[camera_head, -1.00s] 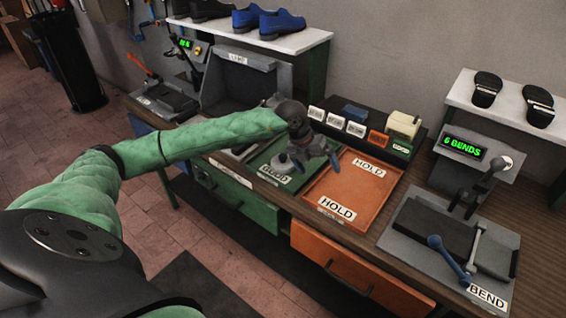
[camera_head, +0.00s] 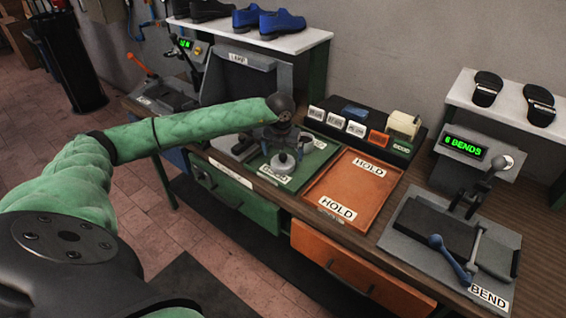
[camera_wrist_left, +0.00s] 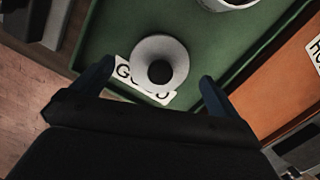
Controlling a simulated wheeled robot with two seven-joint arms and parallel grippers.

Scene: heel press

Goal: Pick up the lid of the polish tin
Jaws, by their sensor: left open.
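The lid, a pale grey disc with a dark round knob, lies on the green tray (camera_head: 318,152) by its GOOD label; it shows in the head view (camera_head: 282,165) and the left wrist view (camera_wrist_left: 142,58). My left gripper (camera_head: 286,148) is open just above the lid. In the left wrist view the two blue fingers of the left gripper (camera_wrist_left: 152,84) stand apart on either side of the lid, with nothing held between them. A white round container (camera_wrist_left: 228,3), perhaps the tin, is cut off at the top edge of the wrist view. My right gripper is not in view.
An orange HOLD tray (camera_head: 352,190) lies right of the green tray. Behind the trays is a dark rack (camera_head: 372,117) with labelled blocks. A grey bending press (camera_head: 440,235) stands at the right, and a lamp box (camera_head: 240,85) at the back left.

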